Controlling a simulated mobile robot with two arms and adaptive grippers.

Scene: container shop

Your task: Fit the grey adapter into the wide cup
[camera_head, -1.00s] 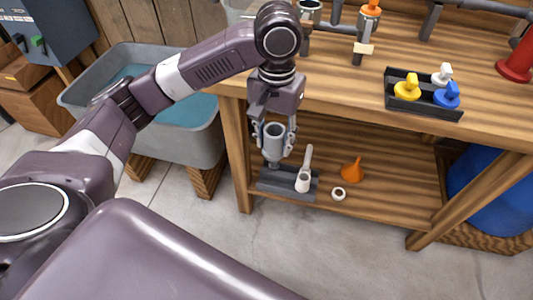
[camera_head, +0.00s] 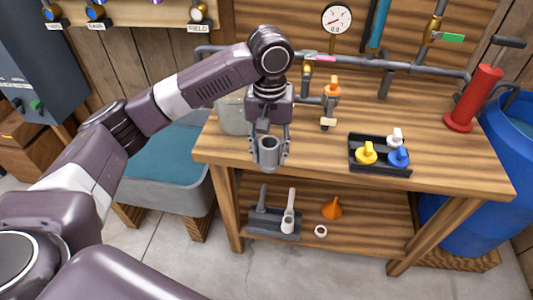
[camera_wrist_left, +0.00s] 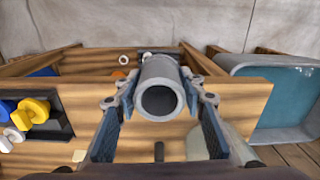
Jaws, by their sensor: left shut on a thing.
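My left gripper (camera_head: 268,155) is shut on a grey hollow cylinder, which I take to be the grey adapter (camera_head: 268,147). In the left wrist view the adapter (camera_wrist_left: 161,88) sits between the two fingers of my left gripper (camera_wrist_left: 160,103), one on each side. I cannot clearly pick out the wide cup; part of the bench is hidden behind my left arm. My right gripper is not in view.
The workbench (camera_head: 430,170) carries a black tray (camera_head: 380,171) with yellow, blue and white knobbed pieces, pipework and a red pump (camera_head: 470,105). A clear container (camera_head: 232,118) stands at its left. The lower shelf holds a dark rack (camera_head: 260,224), an orange funnel (camera_head: 332,208) and a white ring (camera_head: 320,231).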

